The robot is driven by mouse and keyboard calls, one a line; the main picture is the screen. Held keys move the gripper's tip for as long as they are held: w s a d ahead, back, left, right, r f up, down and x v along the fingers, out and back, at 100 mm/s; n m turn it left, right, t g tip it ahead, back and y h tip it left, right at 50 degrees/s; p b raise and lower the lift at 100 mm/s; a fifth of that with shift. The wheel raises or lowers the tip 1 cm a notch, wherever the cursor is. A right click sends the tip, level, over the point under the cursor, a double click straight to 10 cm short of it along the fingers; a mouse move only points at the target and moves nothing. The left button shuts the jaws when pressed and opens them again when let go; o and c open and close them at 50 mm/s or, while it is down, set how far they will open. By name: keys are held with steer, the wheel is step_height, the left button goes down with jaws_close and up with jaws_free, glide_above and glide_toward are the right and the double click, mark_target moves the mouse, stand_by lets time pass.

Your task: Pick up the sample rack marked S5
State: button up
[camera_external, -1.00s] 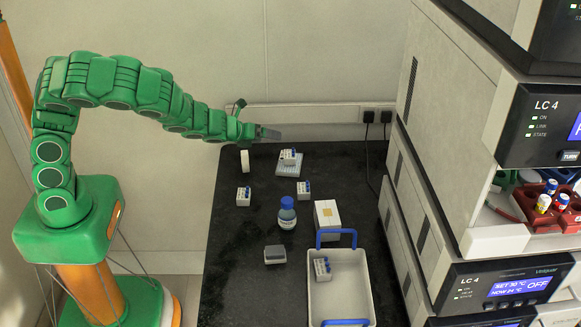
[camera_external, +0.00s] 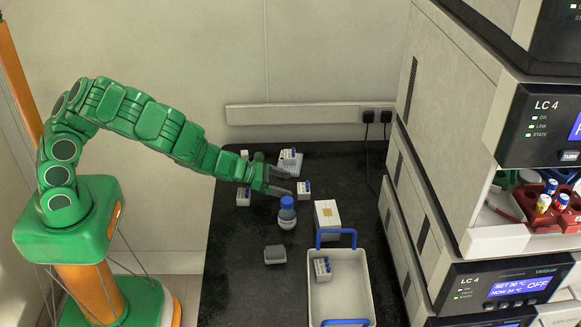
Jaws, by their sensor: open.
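Several small white sample racks with dark blue-grey vials show, and their marks are too small to read, so I cannot tell which is S5. One rack (camera_external: 304,189) stands on the black bench just right of my gripper's fingertips. Another rack (camera_external: 243,197) is at the left, partly behind my arm. A third rack (camera_external: 289,157) sits on a pale block at the back. One more rack (camera_external: 321,268) is inside the white tray. My gripper (camera_external: 287,182) is open, low over the bench, with its fingers pointing right toward the first rack. I see nothing between the fingers.
A blue-capped bottle (camera_external: 287,213) stands just below my gripper. A white box (camera_external: 327,216) and a white tray with blue handles (camera_external: 363,287) are to the right. A grey block (camera_external: 275,254) lies in front. Instrument stacks (camera_external: 421,207) border the bench's right side.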

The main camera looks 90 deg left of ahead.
mark_target(301, 188)
steer(key=shift+x, duration=3.55)
steer(key=shift+r, duration=0.1)
steer(key=shift+c, duration=0.2)
steer(key=c, duration=1)
steer(key=shift+r, duration=0.1)
